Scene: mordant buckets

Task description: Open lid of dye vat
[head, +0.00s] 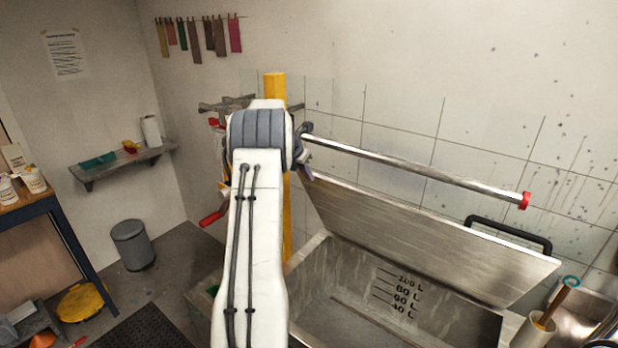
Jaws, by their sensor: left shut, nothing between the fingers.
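The dye vat (330,262) is a steel tub at the lower middle, with litre marks on its inner wall. Its steel lid (430,240) is raised and tilted back towards the tiled wall, so the inside shows. A black bar handle (510,232) is at the lid's right end. My left arm rises in front of the vat's left side. My left gripper (306,150) is mostly hidden behind the arm's wrist, near the lid's upper left corner and apart from the handle. It is shut and empty. My right gripper is not in view.
A yellow post (275,88) stands behind my arm. A steel rod (420,170) with a red tip crosses above the lid. A red lever (213,216) is left of my arm. A pot (534,330) with a stick stands right. A grey bin (132,245) is on the left floor.

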